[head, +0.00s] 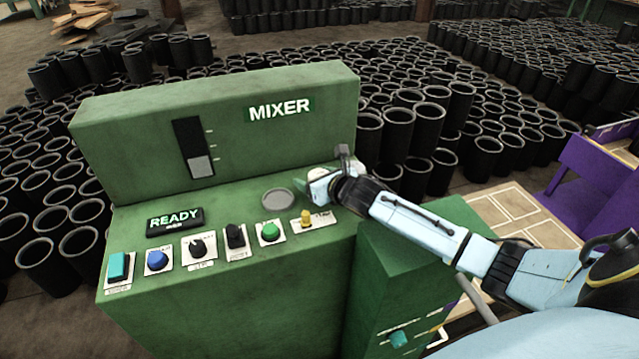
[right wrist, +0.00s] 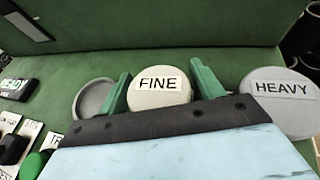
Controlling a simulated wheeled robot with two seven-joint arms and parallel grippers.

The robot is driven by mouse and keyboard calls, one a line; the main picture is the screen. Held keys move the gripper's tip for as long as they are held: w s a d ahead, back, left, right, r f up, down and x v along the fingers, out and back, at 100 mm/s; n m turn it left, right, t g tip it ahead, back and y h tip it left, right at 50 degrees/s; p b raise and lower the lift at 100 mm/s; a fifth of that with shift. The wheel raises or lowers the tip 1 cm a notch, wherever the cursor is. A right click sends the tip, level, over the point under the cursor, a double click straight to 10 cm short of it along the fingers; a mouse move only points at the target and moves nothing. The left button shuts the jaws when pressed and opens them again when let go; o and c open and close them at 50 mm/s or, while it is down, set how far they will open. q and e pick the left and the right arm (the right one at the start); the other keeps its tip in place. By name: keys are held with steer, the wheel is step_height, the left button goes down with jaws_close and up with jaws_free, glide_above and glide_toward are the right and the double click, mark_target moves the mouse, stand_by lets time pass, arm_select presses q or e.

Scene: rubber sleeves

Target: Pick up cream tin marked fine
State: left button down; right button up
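The cream tin marked FINE (right wrist: 160,99) stands on the green console between the two green fingers of my right gripper (right wrist: 165,80) in the right wrist view. The fingers are spread, one on each side of the tin, very close to it. I cannot tell whether they touch it. The palm hides the tin's near edge. In the head view the right gripper (head: 310,187) is low over the console's right end and hides most of the tin. My left gripper is not in view.
A grey tin marked HEAVY (right wrist: 278,96) stands to the right. A grey round disc or recess (head: 277,199) lies left of my gripper. The MIXER panel (head: 230,115) rises behind. Buttons and knobs line the front, including a green button (head: 269,231). Black sleeves (head: 397,133) stand beyond.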

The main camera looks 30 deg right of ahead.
steer(key=c, duration=0.9)
